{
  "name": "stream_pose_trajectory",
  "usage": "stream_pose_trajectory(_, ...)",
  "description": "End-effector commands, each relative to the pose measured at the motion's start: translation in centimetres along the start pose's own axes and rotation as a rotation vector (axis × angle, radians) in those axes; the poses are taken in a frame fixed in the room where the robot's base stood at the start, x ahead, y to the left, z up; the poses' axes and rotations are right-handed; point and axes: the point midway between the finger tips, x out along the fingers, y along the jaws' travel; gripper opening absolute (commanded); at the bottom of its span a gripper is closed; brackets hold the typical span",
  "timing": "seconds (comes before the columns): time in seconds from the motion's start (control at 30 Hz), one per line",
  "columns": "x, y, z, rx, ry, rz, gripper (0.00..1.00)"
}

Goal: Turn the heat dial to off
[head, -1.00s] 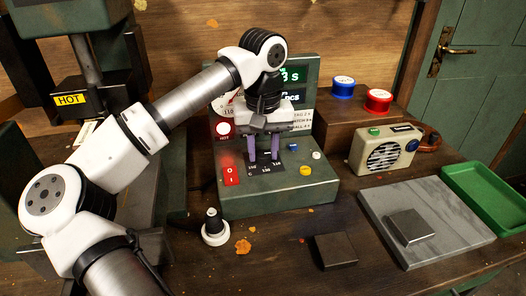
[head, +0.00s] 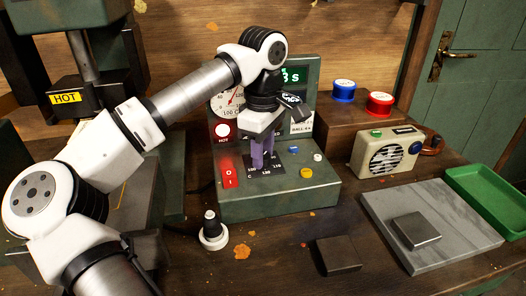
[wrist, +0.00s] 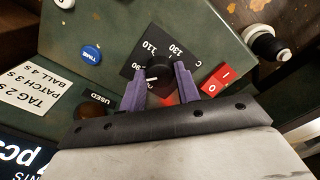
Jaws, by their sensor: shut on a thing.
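The heat dial (wrist: 158,74) is a black knob on a black plate marked with numbers such as 90, 110 and 130, on the green control box (head: 325,178). My gripper (head: 262,160) points down at the plate, its two purple fingers on either side of the knob. In the wrist view my gripper (wrist: 159,80) is shut on the dial. In the head view the fingers hide most of the knob. The knob's white mark shows near its lower side in the wrist view; the off label is not readable.
A red rocker switch (head: 229,173) sits left of the dial; blue (head: 293,162), white (head: 318,157) and yellow (head: 306,173) buttons sit right. A black-and-white knobbed object (head: 212,232) stands in front. A radio (head: 385,152) and grey slab (head: 455,240) lie right. A press marked HOT (head: 68,98) stands left.

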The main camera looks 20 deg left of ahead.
Motion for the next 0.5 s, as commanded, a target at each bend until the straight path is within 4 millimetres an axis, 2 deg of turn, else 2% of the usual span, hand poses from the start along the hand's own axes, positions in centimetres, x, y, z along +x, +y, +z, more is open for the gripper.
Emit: stream_pose_trajectory(0.5, 0.0, 0.02, -0.04, -0.465, 0.001, 0.001, 0.09)
